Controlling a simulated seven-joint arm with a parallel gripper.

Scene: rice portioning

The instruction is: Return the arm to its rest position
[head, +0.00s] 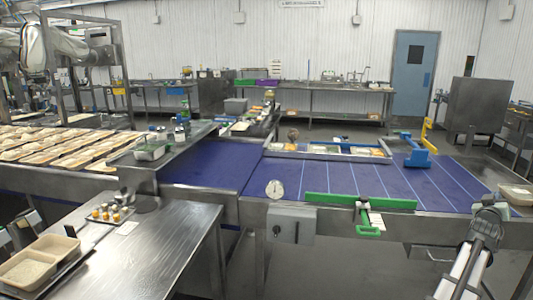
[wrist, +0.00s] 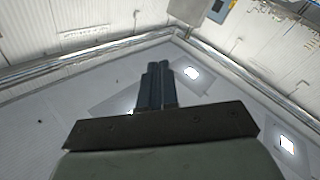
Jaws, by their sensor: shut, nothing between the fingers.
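My gripper (wrist: 158,68) shows in the wrist view with its two dark fingers together and nothing between them. It points up toward the ceiling (wrist: 50,135), clear of any work surface. In the head view a grey and white arm-like part (head: 480,235) stands upright at the lower right, in front of the belt's edge. I cannot tell for sure there where the fingertips are.
A blue conveyor belt (head: 340,180) crosses the middle, with a green bar (head: 360,201) along its front edge. Trays of food (head: 60,150) line the left. A steel table (head: 150,250) at front left holds a two-part container (head: 40,262). A blue door (head: 413,62) is at the back.

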